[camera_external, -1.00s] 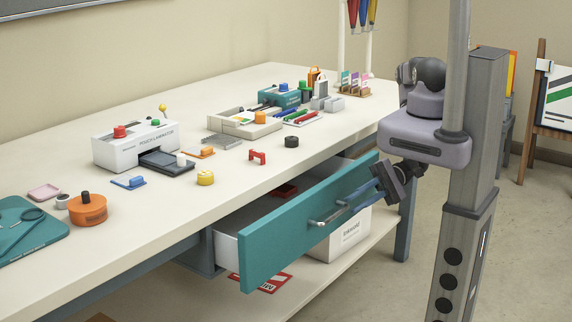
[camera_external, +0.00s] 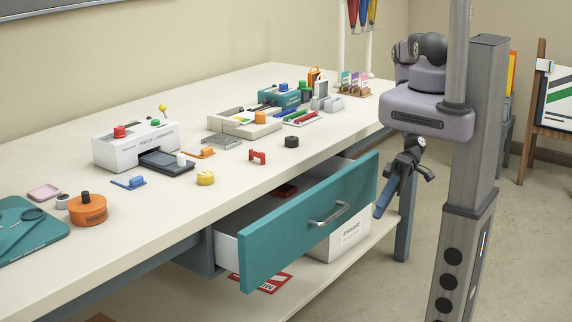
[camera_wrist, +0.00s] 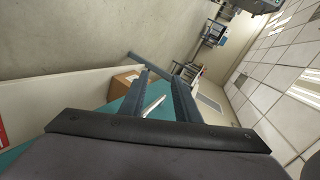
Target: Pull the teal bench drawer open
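The teal bench drawer (camera_external: 290,240) stands pulled out from under the bench, its white side and part of its inside showing. Its metal bar handle (camera_external: 329,215) is fully visible and nothing grips it. My gripper (camera_external: 383,205) is to the right of the handle, apart from it, with blue fingers pointing down. In the wrist view my gripper (camera_wrist: 160,78) has its two fingers spread with a gap between them. The handle (camera_wrist: 153,106) shows through that gap, beyond the fingers.
The bench top (camera_external: 235,185) holds a pouch laminator (camera_external: 122,152), a tray (camera_external: 240,124) and several small items. A white box (camera_external: 345,238) sits on the lower shelf behind the drawer front. A bench leg (camera_external: 404,225) stands near my gripper. Floor space lies to the right.

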